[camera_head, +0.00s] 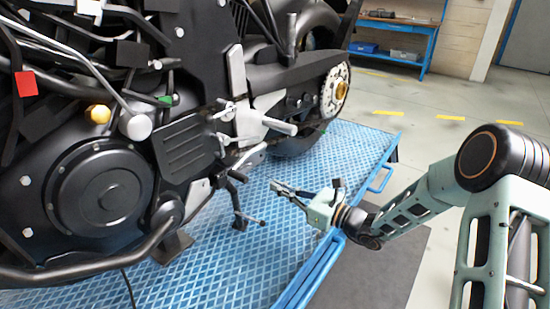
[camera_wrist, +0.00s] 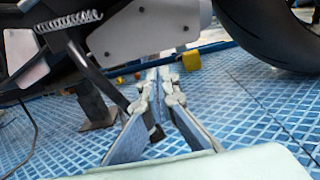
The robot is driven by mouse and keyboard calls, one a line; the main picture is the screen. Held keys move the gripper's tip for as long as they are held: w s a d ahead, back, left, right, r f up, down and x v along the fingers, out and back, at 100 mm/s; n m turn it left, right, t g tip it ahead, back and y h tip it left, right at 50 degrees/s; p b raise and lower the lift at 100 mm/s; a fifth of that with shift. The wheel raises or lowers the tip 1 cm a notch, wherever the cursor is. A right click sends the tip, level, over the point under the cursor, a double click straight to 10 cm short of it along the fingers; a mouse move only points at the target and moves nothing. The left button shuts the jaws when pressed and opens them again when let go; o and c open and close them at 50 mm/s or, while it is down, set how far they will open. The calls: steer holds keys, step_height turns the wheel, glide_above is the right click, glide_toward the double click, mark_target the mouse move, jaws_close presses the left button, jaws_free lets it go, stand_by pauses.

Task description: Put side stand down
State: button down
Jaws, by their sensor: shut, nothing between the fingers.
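The side stand (camera_head: 238,205) is a dark leg under the motorcycle. In the head view it slants steeply down to the blue platform, with a thin piece sticking out at its lower end. In the wrist view the side stand (camera_wrist: 92,68) runs from upper left down to my left finger, beside a coiled spring (camera_wrist: 68,20). My gripper (camera_head: 273,185) is to the right of the stand, low over the platform. In the wrist view my gripper (camera_wrist: 158,82) has its fingertips close together, with nothing held. A finger hides part of the stand, so I cannot tell whether they touch.
The black motorcycle (camera_head: 105,190) stands on the blue lift platform (camera_head: 215,275). Its rear tire (camera_wrist: 265,35) is at upper right in the wrist view. A dark support block (camera_wrist: 95,108) stands left of the gripper.

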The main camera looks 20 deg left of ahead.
steer(key=p+v, duration=0.2)
steer(key=v, duration=0.7)
steer(key=shift+d, duration=0.3)
steer(key=shift+s, duration=0.15)
